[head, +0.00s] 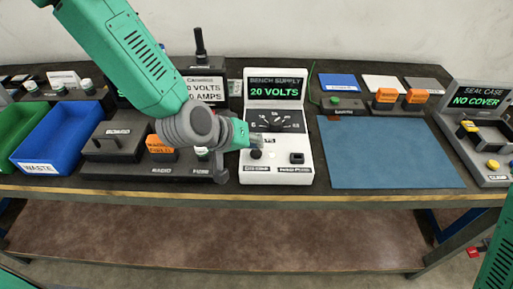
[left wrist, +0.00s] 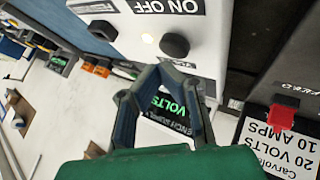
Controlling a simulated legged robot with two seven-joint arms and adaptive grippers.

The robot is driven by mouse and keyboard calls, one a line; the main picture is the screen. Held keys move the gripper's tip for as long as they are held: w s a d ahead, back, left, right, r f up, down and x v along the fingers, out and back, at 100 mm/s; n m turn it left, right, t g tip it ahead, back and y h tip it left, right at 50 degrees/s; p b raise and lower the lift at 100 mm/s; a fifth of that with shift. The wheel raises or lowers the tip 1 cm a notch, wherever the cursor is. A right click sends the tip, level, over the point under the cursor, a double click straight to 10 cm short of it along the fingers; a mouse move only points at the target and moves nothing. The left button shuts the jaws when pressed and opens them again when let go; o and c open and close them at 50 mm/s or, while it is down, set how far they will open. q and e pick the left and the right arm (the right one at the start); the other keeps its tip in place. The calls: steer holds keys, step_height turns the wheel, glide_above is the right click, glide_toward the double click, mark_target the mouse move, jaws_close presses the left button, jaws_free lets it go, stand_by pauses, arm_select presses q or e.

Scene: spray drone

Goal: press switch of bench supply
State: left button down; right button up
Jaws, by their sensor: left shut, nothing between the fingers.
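The bench supply (head: 276,175) is a white unit with a sloped front, standing mid-bench. Its screen (head: 275,88) reads 20 VOLTS in green, above a dark dial panel. Its lower face carries a round black knob (head: 256,154) at left and a black switch (head: 297,158) at right. My left gripper (head: 258,141) is shut and empty over the left half of the supply, close to the round knob. In the left wrist view its fingertips (left wrist: 165,70) are near the round knob (left wrist: 175,45); contact cannot be told. The ON OFF label shows there too.
A dark radio unit (head: 180,171) and a blue waste bin (head: 62,138) stand left of the supply. A blue mat (head: 390,155) lies to its right, with orange-labelled blocks behind. The seal case (head: 477,135) reads NO COVER at far right.

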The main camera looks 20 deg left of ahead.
mark_target(255, 152)
arm_select(q)
steer(key=shift+r, duration=0.15)
step_height(255, 152, up, 6)
steer(key=p, duration=0.5)
stand_by(0.5)
